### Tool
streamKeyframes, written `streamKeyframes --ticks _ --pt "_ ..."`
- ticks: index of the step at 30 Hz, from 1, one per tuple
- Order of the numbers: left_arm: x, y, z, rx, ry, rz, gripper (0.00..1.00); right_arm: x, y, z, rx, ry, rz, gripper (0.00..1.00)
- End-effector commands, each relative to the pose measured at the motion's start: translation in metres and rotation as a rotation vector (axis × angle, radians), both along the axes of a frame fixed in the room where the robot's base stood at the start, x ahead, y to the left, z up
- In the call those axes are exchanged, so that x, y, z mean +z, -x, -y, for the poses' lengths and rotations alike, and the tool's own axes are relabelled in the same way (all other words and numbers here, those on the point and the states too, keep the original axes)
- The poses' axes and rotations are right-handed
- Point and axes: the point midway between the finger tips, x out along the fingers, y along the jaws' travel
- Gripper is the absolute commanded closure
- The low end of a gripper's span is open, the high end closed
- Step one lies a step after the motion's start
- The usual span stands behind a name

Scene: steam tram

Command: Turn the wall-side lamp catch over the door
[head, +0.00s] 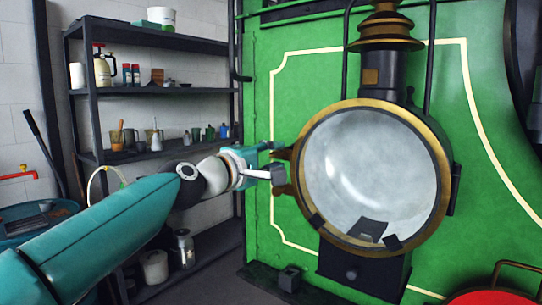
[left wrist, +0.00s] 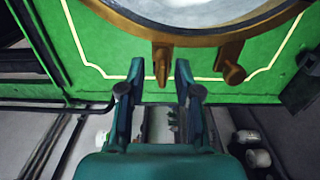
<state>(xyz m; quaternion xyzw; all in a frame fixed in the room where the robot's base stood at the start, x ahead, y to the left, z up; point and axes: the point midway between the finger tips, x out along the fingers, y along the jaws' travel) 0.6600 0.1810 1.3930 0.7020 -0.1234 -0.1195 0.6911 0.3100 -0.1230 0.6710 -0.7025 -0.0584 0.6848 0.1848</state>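The lamp (head: 370,180) has a brass rim and a round glass door, and it stands against a green panel. Two brass lugs stick out from its rim on the shelf side. The upper lug (head: 284,154) is by my left gripper (head: 273,160), and the lower lug (head: 284,188) is just below it. In the left wrist view, my left gripper (left wrist: 160,68) is open with its fingers spread. A straight brass lug (left wrist: 162,66) shows between the fingertips; contact cannot be told. A lug with a round knob (left wrist: 233,70) is right of the fingers. My right gripper is not in view.
A dark metal shelf unit (head: 152,91) with bottles and cans stands at the left, behind my left arm. The green panel (head: 262,90) is close behind the lamp. A red round object (head: 495,298) is at the bottom right.

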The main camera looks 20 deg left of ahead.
Motion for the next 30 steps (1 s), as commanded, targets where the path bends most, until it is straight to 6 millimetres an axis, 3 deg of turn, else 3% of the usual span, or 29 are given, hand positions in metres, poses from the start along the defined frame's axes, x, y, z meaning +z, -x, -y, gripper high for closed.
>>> streamKeyframes --ticks 8,22,30 --pt "0.001 0.016 -0.006 -0.001 0.001 -0.001 0.67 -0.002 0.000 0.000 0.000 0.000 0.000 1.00" --pt "0.002 0.097 -0.036 0.002 0.000 0.001 0.67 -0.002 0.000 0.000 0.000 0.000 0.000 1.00" --pt "0.001 0.112 -0.041 0.001 0.001 0.000 0.67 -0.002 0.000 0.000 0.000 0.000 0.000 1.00"
